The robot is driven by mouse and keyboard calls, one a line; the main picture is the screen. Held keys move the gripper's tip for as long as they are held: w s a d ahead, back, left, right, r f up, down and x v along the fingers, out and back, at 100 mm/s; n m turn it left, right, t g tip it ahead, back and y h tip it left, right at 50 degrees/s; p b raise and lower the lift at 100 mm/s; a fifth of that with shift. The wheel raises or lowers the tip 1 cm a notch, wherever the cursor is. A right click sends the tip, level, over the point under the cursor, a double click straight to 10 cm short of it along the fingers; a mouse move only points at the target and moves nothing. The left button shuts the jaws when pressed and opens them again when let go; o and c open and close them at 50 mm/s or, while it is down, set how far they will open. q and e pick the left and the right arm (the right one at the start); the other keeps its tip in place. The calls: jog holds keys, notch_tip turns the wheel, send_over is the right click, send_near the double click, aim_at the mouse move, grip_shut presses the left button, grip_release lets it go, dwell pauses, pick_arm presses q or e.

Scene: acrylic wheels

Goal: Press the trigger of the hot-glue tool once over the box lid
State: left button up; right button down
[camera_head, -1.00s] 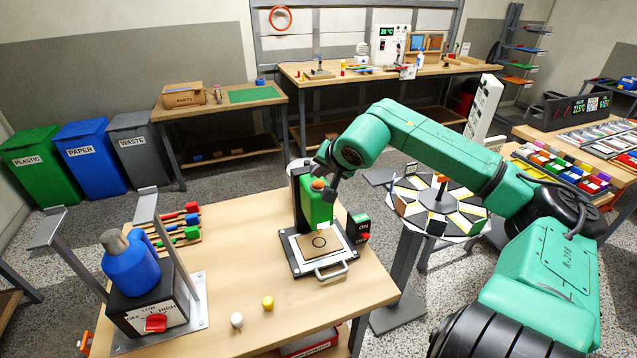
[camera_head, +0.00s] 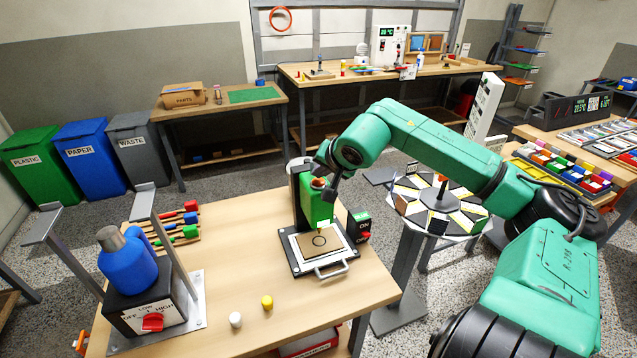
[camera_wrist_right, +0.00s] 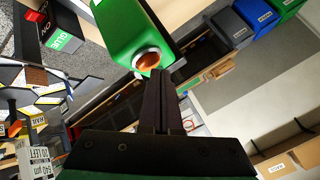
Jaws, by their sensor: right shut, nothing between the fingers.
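The green hot-glue tool (camera_head: 317,208) stands upright in a dark stand on the wooden table. Its orange trigger button (camera_head: 318,183) sits in a pale ring on top; it also shows in the right wrist view (camera_wrist_right: 148,61), looking sunk into the ring. The brown box lid (camera_head: 308,246), marked with a black circle, lies on the white plate below the nozzle. My right gripper (camera_head: 324,180) is shut and empty, its fingertips at the button; whether they touch is unclear. The closed fingers show in the right wrist view (camera_wrist_right: 160,78). My left gripper is not in view.
An ON/OFF switch box (camera_head: 359,227) stands right of the tool. A metal handle (camera_head: 331,270) sticks out in front. White (camera_head: 235,320) and yellow (camera_head: 267,302) pieces lie on the free table front.

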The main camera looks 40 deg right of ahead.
aim_at(320, 184)
jog(key=shift+f+b, duration=0.65)
jog(key=shift+b, duration=0.1)
dwell(0.7)
dwell(0.3)
jog(key=shift+r+p, duration=0.45)
jog(key=shift+r, duration=0.6)
jog(key=shift+r+p, duration=1.35)
jog(key=shift+r, duration=1.25)
jog(key=shift+f, duration=0.15)
